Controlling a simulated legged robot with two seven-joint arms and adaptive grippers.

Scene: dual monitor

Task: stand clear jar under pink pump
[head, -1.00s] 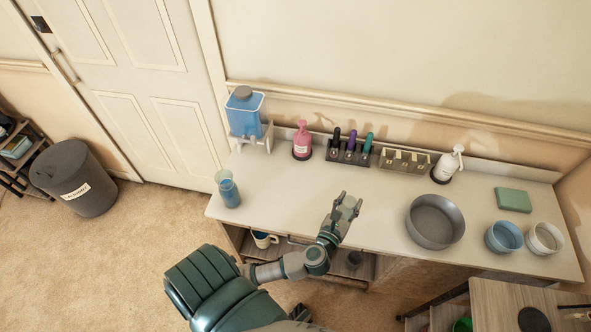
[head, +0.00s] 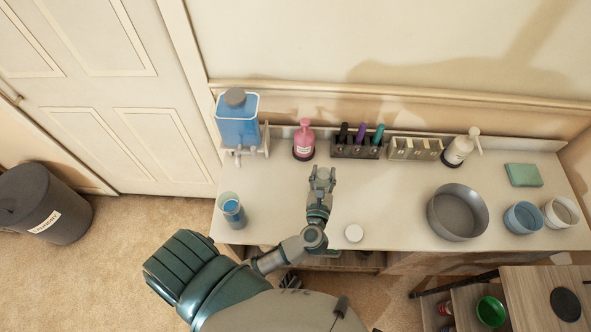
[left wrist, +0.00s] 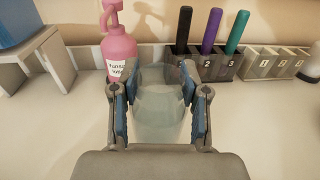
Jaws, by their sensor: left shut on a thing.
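The pink pump (head: 304,142) is a bottle with a white label, standing upright at the back of the white counter. It also shows in the left wrist view (left wrist: 117,45), left of my fingers. My left gripper (head: 322,178) is over the counter, in front of the pink pump and a little to its right. It is shut on the clear jar (left wrist: 160,97), a see-through vessel between its two fingers. In the head view the jar is mostly lost among the fingers. I cannot tell whether its base touches the counter. My right gripper is not in view.
A numbered marker rack (head: 357,150) stands right of the pump. A blue dispenser (head: 238,122) and a glass of blue liquid (head: 233,211) are at left. A white disc (head: 353,233) lies near the front edge. A grey bowl (head: 457,213) stands at right.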

